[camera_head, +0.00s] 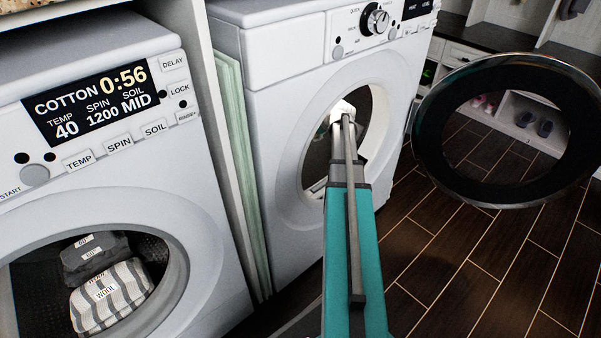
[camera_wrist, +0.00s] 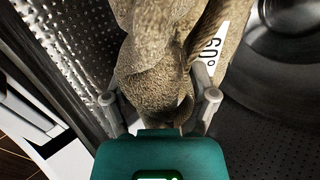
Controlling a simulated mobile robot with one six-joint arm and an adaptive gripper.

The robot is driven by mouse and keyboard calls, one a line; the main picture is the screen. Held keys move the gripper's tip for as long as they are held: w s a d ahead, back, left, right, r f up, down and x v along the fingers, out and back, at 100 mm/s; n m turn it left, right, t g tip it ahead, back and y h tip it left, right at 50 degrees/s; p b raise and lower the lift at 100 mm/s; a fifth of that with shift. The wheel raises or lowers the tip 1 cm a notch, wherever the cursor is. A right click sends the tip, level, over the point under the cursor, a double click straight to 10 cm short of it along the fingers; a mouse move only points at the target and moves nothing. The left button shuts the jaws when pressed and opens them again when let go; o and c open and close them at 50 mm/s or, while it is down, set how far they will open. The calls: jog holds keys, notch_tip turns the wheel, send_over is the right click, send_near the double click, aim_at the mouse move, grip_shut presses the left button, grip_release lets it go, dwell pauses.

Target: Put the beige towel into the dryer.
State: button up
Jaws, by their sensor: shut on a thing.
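The beige towel (camera_wrist: 155,60) fills the middle of the wrist view, bunched, with a rope-like loop and a white tag reading 60°. My gripper (camera_wrist: 160,102) is shut on the lower end of the towel, one finger at each side. Perforated metal drum wall (camera_wrist: 60,55) shows around the towel in that view. In the head view my arm reaches into the round opening of the middle white machine, apparently the dryer (camera_head: 285,100). Its round door (camera_head: 435,150) stands open to the right. The towel is hardly visible there, behind my arm and the rim.
A white washer (camera_head: 190,225) stands at the left, its display reading COTTON 0:56. A grey cloth (camera_head: 92,255) and a striped cloth (camera_head: 110,297) lie in its drum. Shoes (camera_head: 535,122) sit on a shelf at the back right. The dark tiled floor (camera_head: 470,270) is clear.

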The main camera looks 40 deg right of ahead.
notch_tip(320, 180, down, 6)
jog(key=b, duration=0.6)
jog(key=shift+f, duration=0.15)
jog(key=shift+f+b, duration=1.9)
jog(key=shift+b, duration=0.1)
jog(key=shift+f+b, duration=0.55)
jog(key=shift+b, duration=0.05)
jog(key=o, duration=1.2)
jog(key=shift+r, duration=0.2)
